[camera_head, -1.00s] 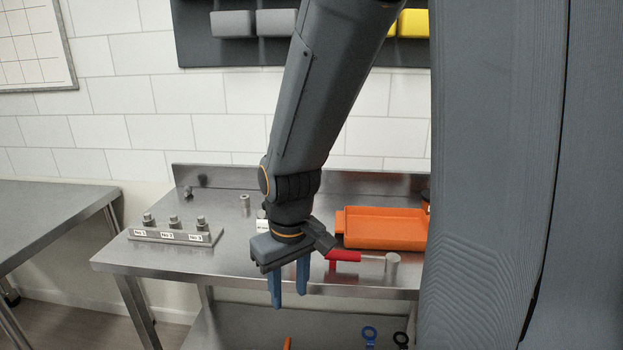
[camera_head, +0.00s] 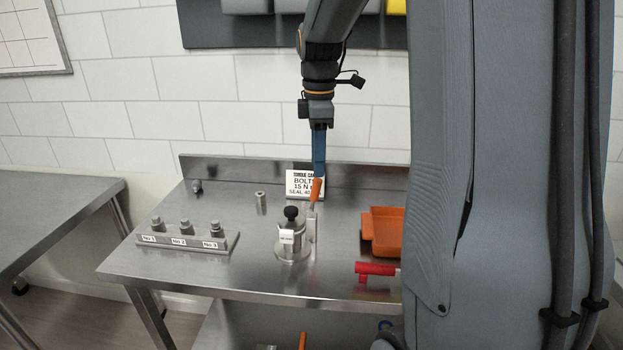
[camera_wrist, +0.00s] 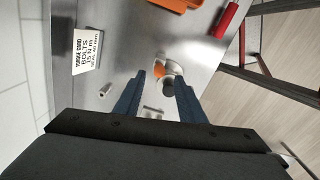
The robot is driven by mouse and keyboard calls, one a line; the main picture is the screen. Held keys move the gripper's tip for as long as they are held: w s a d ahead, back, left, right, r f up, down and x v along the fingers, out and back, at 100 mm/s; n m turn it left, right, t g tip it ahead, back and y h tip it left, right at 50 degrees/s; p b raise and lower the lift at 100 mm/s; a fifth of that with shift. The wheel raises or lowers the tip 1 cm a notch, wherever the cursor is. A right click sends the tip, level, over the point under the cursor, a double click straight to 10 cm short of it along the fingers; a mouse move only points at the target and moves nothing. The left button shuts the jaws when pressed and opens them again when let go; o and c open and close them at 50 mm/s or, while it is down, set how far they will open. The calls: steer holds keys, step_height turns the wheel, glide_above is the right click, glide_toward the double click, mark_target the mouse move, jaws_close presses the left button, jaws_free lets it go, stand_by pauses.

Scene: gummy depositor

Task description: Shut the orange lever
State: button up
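The orange lever (camera_head: 317,189) stands nearly upright, tilted a little, at the right side of a small steel depositor (camera_head: 284,250) with a black knob and white label. My gripper (camera_head: 319,172) points down, its blue fingers just above or at the lever's top. In the wrist view my gripper (camera_wrist: 160,76) is open, and the orange lever (camera_wrist: 158,70) shows between the two fingertips. I cannot tell whether a finger touches it. The depositor's dark knob (camera_wrist: 168,88) shows close by.
A white torque card (camera_head: 302,184) stands behind. An orange tray (camera_head: 384,236) and a red-handled tool (camera_head: 375,269) lie to the right. A block with several numbered bolts (camera_head: 182,240) is at the left.

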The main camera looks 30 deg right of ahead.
mark_target(317, 186)
steer(key=shift+w+f, duration=0.1)
steer(key=shift+f, duration=0.25)
steer(key=shift+f+p, duration=1)
steer(key=shift+f, duration=2.5)
jaws_close()
